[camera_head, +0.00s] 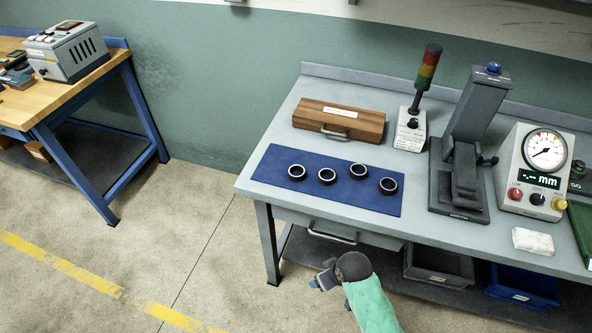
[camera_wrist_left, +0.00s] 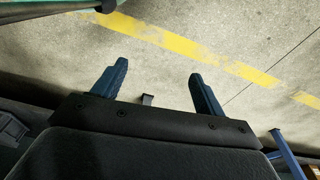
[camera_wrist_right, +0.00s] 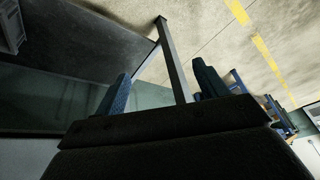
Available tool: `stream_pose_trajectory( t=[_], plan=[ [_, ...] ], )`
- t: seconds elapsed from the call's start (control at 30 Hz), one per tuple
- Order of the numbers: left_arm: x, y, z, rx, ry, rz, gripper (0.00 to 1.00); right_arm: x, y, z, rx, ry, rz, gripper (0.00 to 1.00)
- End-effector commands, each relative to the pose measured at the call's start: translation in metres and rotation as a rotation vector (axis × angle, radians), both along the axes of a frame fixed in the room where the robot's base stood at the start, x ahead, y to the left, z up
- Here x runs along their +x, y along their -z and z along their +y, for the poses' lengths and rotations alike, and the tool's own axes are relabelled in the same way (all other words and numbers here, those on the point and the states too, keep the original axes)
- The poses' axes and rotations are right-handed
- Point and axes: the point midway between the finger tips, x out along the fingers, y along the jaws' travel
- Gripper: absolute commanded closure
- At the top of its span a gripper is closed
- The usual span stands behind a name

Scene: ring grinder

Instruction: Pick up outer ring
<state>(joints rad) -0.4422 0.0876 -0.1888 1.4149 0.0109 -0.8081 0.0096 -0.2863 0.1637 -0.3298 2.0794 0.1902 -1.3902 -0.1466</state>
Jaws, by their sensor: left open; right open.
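Several dark rings with pale rims lie flat in a row on the blue mat (camera_head: 335,197) on the grey table: far left (camera_head: 297,172), second (camera_head: 327,176), third (camera_head: 359,171) and far right (camera_head: 388,185). They look alike, and I cannot tell which is the outer ring. My right gripper (camera_head: 315,281), on a green-sleeved arm, is low in front of the table, well apart from the rings. Its fingers are open and empty in the right wrist view (camera_wrist_right: 160,70). My left gripper (camera_wrist_left: 155,72) is open and empty over the floor in its wrist view.
On the table stand a wooden case (camera_head: 338,120), a signal tower (camera_head: 411,128), a dark press (camera_head: 462,160) and a dial gauge box (camera_head: 533,170). A white cloth (camera_head: 533,241) lies near the front edge. A table leg (camera_wrist_right: 174,60) is near the right gripper.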

Motion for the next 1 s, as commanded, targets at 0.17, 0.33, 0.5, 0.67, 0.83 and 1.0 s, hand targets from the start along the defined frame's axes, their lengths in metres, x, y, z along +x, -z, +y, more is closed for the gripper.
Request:
stream_pose_trajectory(
  t=[0.17, 0.33, 0.5, 0.67, 0.83, 1.0],
  plan=[
    [-0.002, 0.007, 0.003, 0.002, 0.001, -0.005, 0.28, 0.018, -0.065, 0.025, 0.020, -0.121, -0.053, 0.27],
    [-0.003, 0.011, 0.004, 0.004, 0.002, -0.009, 0.28, 0.030, -0.101, 0.047, 0.030, -0.232, -0.089, 0.27],
    [-0.005, 0.014, 0.006, 0.006, 0.003, -0.007, 0.28, 0.046, -0.129, 0.072, 0.034, -0.361, -0.124, 0.27],
    [-0.005, 0.014, 0.007, 0.006, 0.003, -0.010, 0.28, 0.064, -0.156, 0.103, 0.028, -0.529, -0.162, 0.27],
    [-0.004, 0.015, 0.007, 0.005, 0.002, -0.017, 0.28, 0.080, -0.181, 0.130, 0.003, -0.715, -0.194, 0.27],
    [-0.007, 0.019, 0.008, 0.006, 0.004, -0.013, 0.28, 0.094, -0.201, 0.150, -0.035, -0.891, -0.213, 0.27]
  ],
)
